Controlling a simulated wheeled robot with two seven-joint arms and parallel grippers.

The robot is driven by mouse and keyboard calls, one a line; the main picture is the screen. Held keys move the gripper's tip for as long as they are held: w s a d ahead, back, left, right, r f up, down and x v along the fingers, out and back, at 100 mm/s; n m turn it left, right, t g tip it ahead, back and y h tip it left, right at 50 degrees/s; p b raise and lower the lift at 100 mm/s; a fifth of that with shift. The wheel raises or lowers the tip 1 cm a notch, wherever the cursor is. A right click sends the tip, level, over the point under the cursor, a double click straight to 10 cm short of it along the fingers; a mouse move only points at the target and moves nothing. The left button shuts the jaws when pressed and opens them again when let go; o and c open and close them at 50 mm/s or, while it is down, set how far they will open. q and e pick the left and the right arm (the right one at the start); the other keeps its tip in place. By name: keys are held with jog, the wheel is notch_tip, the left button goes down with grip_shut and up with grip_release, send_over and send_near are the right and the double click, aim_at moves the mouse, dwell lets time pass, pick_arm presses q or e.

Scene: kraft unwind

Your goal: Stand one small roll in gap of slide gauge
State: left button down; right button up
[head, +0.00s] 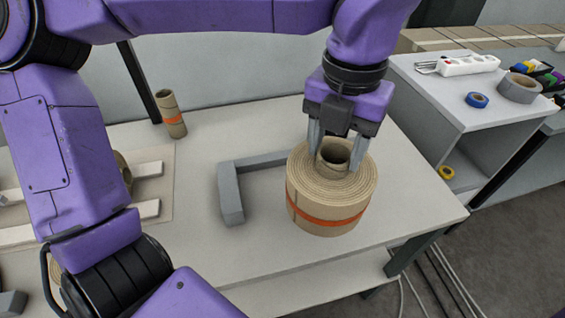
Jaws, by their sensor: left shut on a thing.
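My left gripper (335,155) points down over a wide kraft paper roll (330,205) with an orange band. Its fingers are shut on the raised tube-like core (334,152) at the roll's middle. The roll is upright at the table's right side; I cannot tell whether it touches the table. The grey slide gauge (230,195) lies to its left, with a back bar and a left jaw showing; its right end is hidden behind the roll. A small narrow roll (170,113) with an orange band stands at the back left. My right gripper is not in view.
Pale bars (140,211) on a board lie at the left, partly hidden by my arm. A grey side cabinet (425,85) at the right holds a power strip (470,65) and tape rolls. The table (270,245) is clear in front of the gauge.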

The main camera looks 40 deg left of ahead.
pick_arm(q)
jog(key=shift+w+a, duration=0.2)
jog(key=shift+a, duration=0.1)
jog(key=w+a+f+p, duration=0.4)
jog(key=a+f, duration=0.8)
jog(key=shift+a+f, duration=0.3)
jog(key=shift+f, duration=0.1)
jog(key=shift+f, duration=0.15)
jog(key=shift+c, duration=1.7)
grip_release()
